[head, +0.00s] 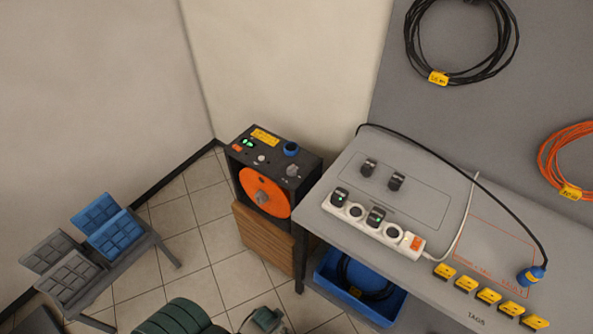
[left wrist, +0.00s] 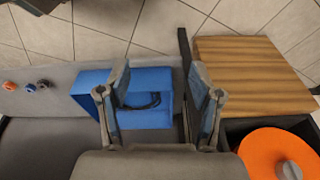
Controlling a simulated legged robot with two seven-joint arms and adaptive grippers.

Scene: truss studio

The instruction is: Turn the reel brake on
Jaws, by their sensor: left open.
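The reel unit is a dark box (head: 236,158) standing on a wooden crate, left of the table. An orange reel (head: 252,186) with a grey hub (head: 262,197) is on its front; the reel also shows in the left wrist view (left wrist: 258,150) at the lower right. Its top panel has green lights (head: 248,142), a small orange control (head: 237,148), a white round control (head: 262,158), a blue socket (head: 291,148) and a grey knob (head: 292,170). I cannot tell which is the brake. My left gripper (left wrist: 160,76) is open and empty, left of the reel.
The grey table (head: 325,215) holds a white power strip (head: 362,227), black plugs and yellow tags. A blue bin (head: 330,285) with black cable is below it. The wooden crate (head: 262,240) supports the reel unit. A low rack (head: 155,235) stands left; tiled floor (head: 205,235) is clear between.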

